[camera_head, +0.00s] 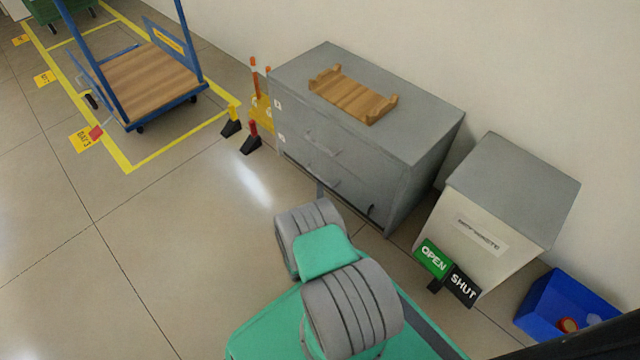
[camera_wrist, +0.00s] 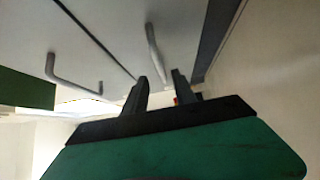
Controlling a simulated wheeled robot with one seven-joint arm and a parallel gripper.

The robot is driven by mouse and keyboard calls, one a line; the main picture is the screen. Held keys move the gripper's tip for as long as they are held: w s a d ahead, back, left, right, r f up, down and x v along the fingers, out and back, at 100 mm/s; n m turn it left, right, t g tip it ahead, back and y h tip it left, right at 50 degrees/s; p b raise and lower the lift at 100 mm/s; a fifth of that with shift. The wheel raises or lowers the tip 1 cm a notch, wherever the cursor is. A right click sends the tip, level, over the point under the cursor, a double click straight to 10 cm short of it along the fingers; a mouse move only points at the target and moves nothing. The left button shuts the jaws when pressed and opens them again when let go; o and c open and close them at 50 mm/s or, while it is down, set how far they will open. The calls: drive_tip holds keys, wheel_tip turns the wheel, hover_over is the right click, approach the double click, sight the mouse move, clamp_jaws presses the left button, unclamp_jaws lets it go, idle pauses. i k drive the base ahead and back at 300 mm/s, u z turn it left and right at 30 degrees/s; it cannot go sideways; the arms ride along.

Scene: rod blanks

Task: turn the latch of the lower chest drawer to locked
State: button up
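The grey chest (camera_head: 420,160) stands against the wall in the head view, with bar handles on its front. The lower drawer's front is partly hidden behind my arm. I cannot clearly make out its latch or its setting. In the wrist view my gripper (camera_wrist: 160,82) has its two dark fingers apart, close to the pale drawer fronts. A bar handle (camera_wrist: 153,45) reaches down toward the gap between the fingers; I cannot tell whether they touch. Another bar handle (camera_wrist: 75,82) is to the left. In the head view my fingertips are hidden behind my arm.
A wooden tray (camera_head: 353,96) lies on the chest. At right are a cabinet (camera_head: 510,190) with an OPEN/SHUT sign (camera_head: 448,271) and a blue bin (camera_head: 545,303). Small yellow (camera_head: 233,114) and red (camera_head: 252,130) markers stand left of the chest. A trolley (camera_head: 150,82) is farther left.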

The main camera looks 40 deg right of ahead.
sight(372, 207)
drive_tip(key=k, duration=1)
